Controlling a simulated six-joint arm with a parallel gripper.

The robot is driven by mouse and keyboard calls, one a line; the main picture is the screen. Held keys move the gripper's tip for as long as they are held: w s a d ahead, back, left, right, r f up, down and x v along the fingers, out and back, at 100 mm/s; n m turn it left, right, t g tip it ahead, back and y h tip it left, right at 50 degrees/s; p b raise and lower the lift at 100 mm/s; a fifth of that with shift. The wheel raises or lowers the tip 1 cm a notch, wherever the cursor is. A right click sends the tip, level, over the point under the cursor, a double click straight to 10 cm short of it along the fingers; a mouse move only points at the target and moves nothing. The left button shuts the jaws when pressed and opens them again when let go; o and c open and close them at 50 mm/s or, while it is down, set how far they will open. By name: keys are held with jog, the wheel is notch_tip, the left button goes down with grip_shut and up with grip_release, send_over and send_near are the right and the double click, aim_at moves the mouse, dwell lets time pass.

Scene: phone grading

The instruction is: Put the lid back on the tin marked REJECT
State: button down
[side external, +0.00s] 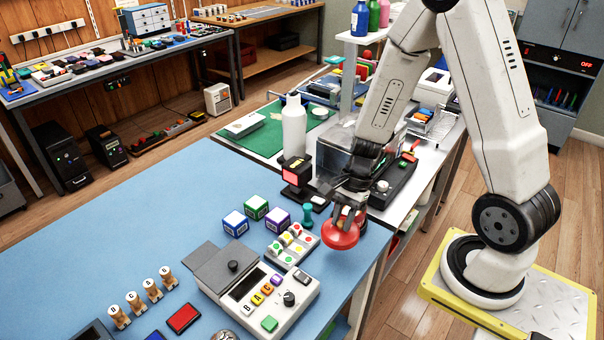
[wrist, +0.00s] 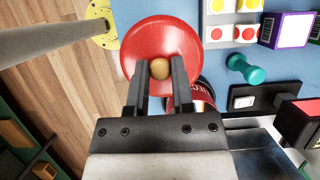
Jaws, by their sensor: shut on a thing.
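The round red lid (side external: 340,236) hangs tilted under my gripper (side external: 350,205), near the right edge of the blue table. In the wrist view, my gripper (wrist: 160,88) is shut on the wooden knob of the lid (wrist: 160,32). A dark red tin (wrist: 203,98) with partly visible pale lettering shows just behind the lid, to the right of the fingers. The lid and a finger hide most of it, so I cannot read the whole mark. In the side view the tin is mostly hidden behind the lid and fingers. I cannot tell whether lid and tin touch.
A teal stamp-like piece (side external: 307,215), a tray of coloured dots (side external: 292,243) and printed cubes (side external: 256,207) stand left of the lid. A dark device with a red screen (side external: 297,172) and a white bottle (side external: 293,127) stand behind. The blue table (side external: 150,220) has clear room at left.

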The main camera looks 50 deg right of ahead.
dwell(0.3)
jog(key=shift+w+d+r, duration=0.15)
jog(key=shift+w+d, duration=0.15)
jog(key=shift+d, duration=0.1)
jog(key=w+d+r, duration=0.3)
jog(key=d+r, duration=0.1)
jog(key=d, duration=0.6)
jog(key=shift+d+r, duration=0.15)
jog(key=shift+r, duration=0.2)
jog(key=shift+f, duration=0.25)
jog(key=shift+f, duration=2.95)
jog(key=shift+f, duration=0.2)
